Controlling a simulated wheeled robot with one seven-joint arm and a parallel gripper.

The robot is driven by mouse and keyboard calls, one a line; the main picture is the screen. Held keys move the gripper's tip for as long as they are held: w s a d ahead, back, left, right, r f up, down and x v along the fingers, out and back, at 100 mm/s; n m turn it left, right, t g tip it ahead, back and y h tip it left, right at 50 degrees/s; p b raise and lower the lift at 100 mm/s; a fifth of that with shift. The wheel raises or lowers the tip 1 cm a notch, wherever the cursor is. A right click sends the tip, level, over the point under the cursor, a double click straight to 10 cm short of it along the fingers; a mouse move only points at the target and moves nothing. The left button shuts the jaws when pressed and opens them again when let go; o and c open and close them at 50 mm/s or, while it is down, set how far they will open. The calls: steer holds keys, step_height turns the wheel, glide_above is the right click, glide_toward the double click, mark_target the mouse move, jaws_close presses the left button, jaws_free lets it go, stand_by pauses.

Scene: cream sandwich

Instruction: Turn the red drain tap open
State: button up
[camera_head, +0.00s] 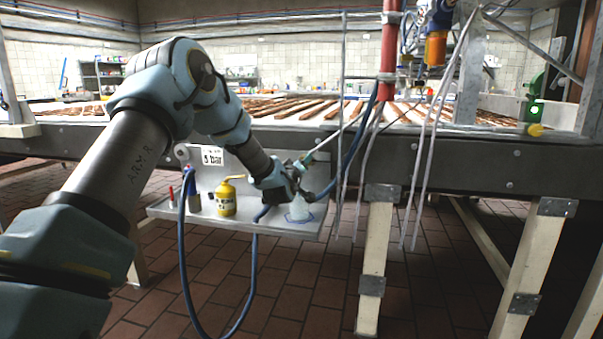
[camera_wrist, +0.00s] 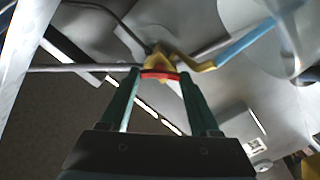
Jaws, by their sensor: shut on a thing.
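The red drain tap (camera_wrist: 160,75) shows in the wrist view as a short red handle across a brass-coloured fitting (camera_wrist: 164,60). My gripper (camera_wrist: 160,76) has its two green fingers on either side of the red handle and is shut on it. The fingertips cover the handle's ends. A light blue tube (camera_wrist: 246,43) runs from the fitting to the upper right. In the head view my gripper (camera_head: 292,178) is at the right end of a small grey shelf, and the red handle cannot be made out there.
The shelf (camera_head: 180,210) under the conveyor edge holds a yellow bottle (camera_head: 226,199). A blue hose (camera_head: 251,280) hangs below the shelf. Thin pipes and cables hang right of my gripper, near a table leg (camera_head: 374,255). The tiled floor (camera_head: 300,300) in front looks clear.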

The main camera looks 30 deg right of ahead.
steer(key=shift+a+f+n+b, duration=0.1)
steer(key=shift+n+b, duration=1.45)
steer(key=shift+n, duration=0.85)
steer(key=shift+f+n+b, duration=0.1)
steer(key=shift+n+b, duration=1.4)
steer(key=shift+n, duration=0.9)
steer(key=o, duration=1.4)
steer(key=shift+c, duration=0.2)
steer(key=shift+r, duration=0.1)
steer(key=v, duration=1)
steer(key=shift+s+a, duration=0.3)
